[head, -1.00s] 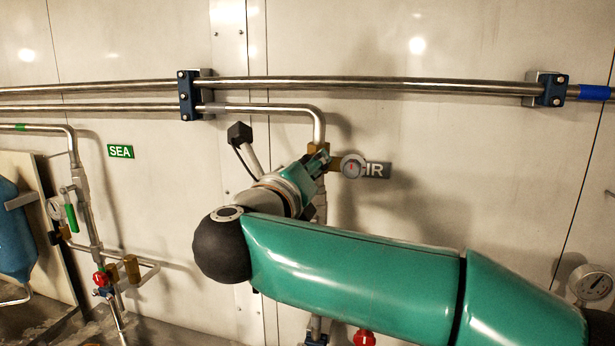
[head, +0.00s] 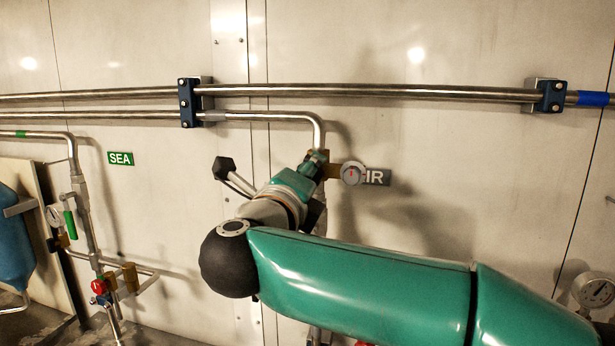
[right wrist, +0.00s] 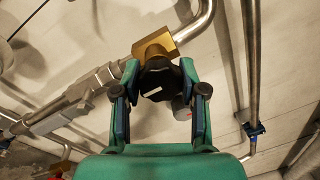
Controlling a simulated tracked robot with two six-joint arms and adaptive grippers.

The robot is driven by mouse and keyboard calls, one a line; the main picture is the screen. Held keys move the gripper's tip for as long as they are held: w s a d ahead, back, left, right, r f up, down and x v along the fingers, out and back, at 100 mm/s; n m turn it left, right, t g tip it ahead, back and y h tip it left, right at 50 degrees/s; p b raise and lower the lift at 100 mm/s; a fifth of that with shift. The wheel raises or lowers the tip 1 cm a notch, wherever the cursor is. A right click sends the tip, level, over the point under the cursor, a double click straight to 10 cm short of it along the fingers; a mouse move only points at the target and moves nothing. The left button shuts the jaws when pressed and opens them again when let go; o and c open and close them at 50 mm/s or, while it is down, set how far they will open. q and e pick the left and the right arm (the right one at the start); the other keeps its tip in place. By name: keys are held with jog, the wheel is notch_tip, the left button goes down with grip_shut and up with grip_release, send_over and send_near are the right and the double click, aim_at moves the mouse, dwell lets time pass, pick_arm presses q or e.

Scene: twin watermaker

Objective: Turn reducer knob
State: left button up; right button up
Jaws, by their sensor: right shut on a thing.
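The reducer knob (right wrist: 158,84) is black with a white pointer line and sits on a brass body (right wrist: 156,46) in the right wrist view. My right gripper (right wrist: 160,82) has one finger on each side of the knob and is shut on it. In the head view my right gripper (head: 316,165) reaches the brass fitting below the bent pipe, and the knob is hidden behind it. A small round gauge (head: 352,173) stands just right of the gripper, in front of a partly covered label. My left gripper is not in view.
Steel pipes (head: 370,90) run along the wall above, held by blue clamps (head: 189,102). The sea line with a red-handled valve (head: 100,286) is at left. A large gauge (head: 592,288) is at lower right. The wall between is bare.

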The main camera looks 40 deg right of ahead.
jog(key=shift+a+f, duration=0.1)
jog(key=o, duration=1.1)
jog(key=shift+o, duration=0.2)
jog(key=v, duration=1.2)
